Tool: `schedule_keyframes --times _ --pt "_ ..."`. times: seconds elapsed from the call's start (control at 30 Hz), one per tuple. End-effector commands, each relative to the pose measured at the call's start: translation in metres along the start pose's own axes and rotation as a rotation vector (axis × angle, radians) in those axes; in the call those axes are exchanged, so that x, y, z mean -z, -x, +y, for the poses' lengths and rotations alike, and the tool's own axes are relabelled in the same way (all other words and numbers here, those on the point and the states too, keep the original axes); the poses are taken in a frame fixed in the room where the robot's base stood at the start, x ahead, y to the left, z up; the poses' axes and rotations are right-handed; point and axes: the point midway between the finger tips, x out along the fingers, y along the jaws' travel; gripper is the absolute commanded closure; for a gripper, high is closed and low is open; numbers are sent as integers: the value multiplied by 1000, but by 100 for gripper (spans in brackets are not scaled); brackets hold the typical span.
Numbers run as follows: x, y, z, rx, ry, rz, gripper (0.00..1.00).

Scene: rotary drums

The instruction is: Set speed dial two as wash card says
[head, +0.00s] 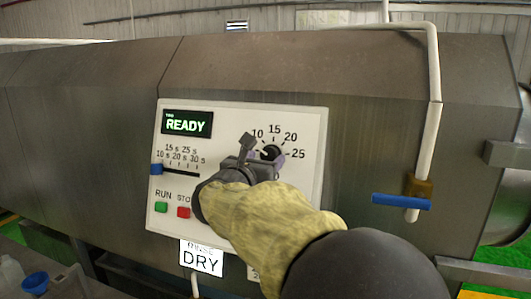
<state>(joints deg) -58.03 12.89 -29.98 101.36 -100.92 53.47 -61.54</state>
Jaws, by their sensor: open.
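The speed dial (271,151) is a dark round knob on the white control panel (313,125), with marks 10, 15, 20 and 25 showing around it. Its lower left is hidden by my gripper, and I cannot read where its pointer stands. My gripper (261,155) is open, with its fingertips at the dial's left and lower side. I cannot tell whether they touch it. A white card (202,259) below the panel reads DRY, with a partly covered line above.
The panel's green display (187,124) reads READY, with small text above. A blue slider (156,169) sits at the left end of its scale. Green RUN (161,207) and red stop (183,212) buttons lie left of my arm. A blue-handled valve (401,201) hangs on a white pipe at right.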

Motion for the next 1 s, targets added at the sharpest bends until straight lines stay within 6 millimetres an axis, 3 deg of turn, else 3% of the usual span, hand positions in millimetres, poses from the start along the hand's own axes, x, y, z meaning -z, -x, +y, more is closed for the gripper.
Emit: schedule_keyframes --times 0.13,0.4,0.63,1.0 --pt "0 -12 0 1 -1 1 41" --pt "0 -13 0 0 -1 1 41" --pt "0 -13 -1 1 -1 0 84" --pt "0 -13 -1 2 -2 0 85"
